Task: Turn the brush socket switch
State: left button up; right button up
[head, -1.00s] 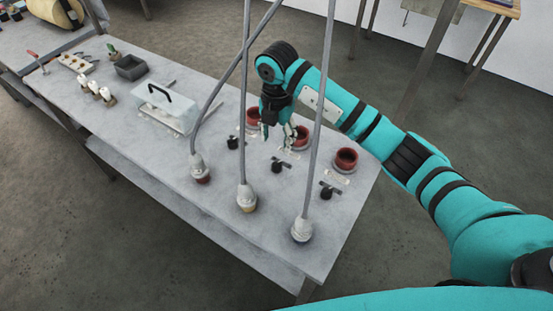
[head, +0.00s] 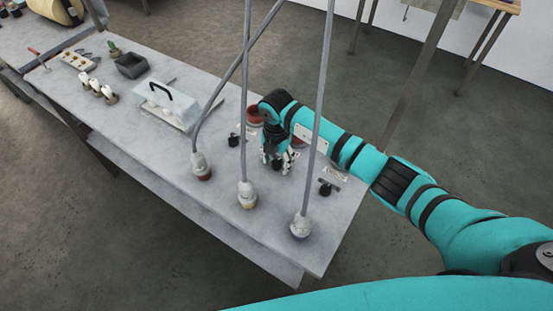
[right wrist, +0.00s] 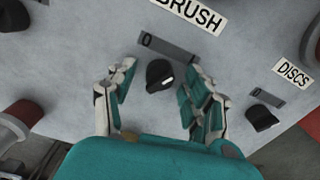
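The brush switch is a black knob (right wrist: 159,75) on the grey bench top, just below a small dark plate marked 0 and the BRUSH label (right wrist: 192,14). My right gripper (right wrist: 161,92) is open, with one finger on each side of the knob; I cannot tell whether either finger touches it. In the head view my right gripper (head: 279,162) points down over the middle switch and largely hides it. The knob's white mark points to the upper right in the right wrist view. My left gripper is not in view.
The DISCS switch (right wrist: 262,118) stands to the right, and another black switch (head: 234,140) to the left. Red sockets (head: 255,116) lie behind, partly hidden by my arm. Several grey cables with plugs (head: 246,195) stand in front. A handled clear box (head: 165,100) is farther left.

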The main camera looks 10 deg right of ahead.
grip_shut()
jog(key=n+b, duration=0.5)
jog(key=n, duration=0.1)
jog(key=shift+w+f, duration=0.1)
jog(key=shift+f, duration=0.05)
jog(key=n+b, duration=0.3)
jog(key=n, duration=0.1)
jog(key=shift+r+n+b, duration=0.2)
jog(key=shift+n+b, duration=0.7)
jog(key=shift+n, duration=0.1)
